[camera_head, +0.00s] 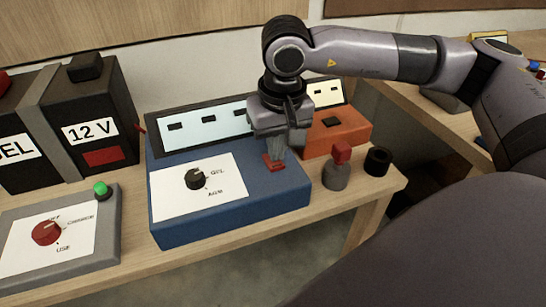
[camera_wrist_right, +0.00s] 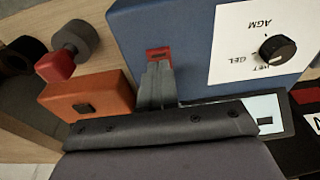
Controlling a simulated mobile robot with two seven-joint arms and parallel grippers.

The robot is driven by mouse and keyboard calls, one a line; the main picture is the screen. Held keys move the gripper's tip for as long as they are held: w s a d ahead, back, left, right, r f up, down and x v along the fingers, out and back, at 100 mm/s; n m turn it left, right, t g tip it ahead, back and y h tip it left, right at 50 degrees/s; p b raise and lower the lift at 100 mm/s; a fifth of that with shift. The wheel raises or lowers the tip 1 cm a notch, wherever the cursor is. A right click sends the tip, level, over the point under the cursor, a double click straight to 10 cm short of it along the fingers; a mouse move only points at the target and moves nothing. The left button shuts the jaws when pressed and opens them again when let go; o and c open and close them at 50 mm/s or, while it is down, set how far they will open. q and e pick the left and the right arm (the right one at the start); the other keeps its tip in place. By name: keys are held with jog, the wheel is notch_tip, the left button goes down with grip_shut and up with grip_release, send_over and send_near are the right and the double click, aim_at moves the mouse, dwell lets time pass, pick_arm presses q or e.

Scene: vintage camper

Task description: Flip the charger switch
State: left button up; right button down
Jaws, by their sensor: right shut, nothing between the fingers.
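The blue charger box (camera_head: 230,220) stands on the wooden bench, with a white panel and a black GEL/AGM knob (camera_head: 197,179). A small red switch (camera_head: 274,165) is set in its top face near the right end. It also shows in the right wrist view (camera_wrist_right: 158,53), in front of the fingertips. My right gripper (camera_head: 276,155) is shut and empty, pointing down with its fingertips right at the switch. I cannot tell whether they touch it. The fingers partly hide the switch. My left gripper is not in view.
An orange box (camera_head: 345,135) with a black switch adjoins the charger. A red-topped grey connector (camera_head: 336,175) and a black cylinder (camera_head: 377,161) stand to the right. A 12 V battery (camera_head: 100,110) and a grey panel with a red rotary knob (camera_head: 46,232) are at left.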

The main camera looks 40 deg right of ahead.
aim_at(276, 165)
jog(key=shift+f+b, duration=0.8)
jog(key=shift+f, duration=0.05)
dwell(0.6)
jog(key=shift+r, duration=0.1)
jog(key=shift+r+p, duration=2.15)
jog(key=shift+r, duration=1.3)
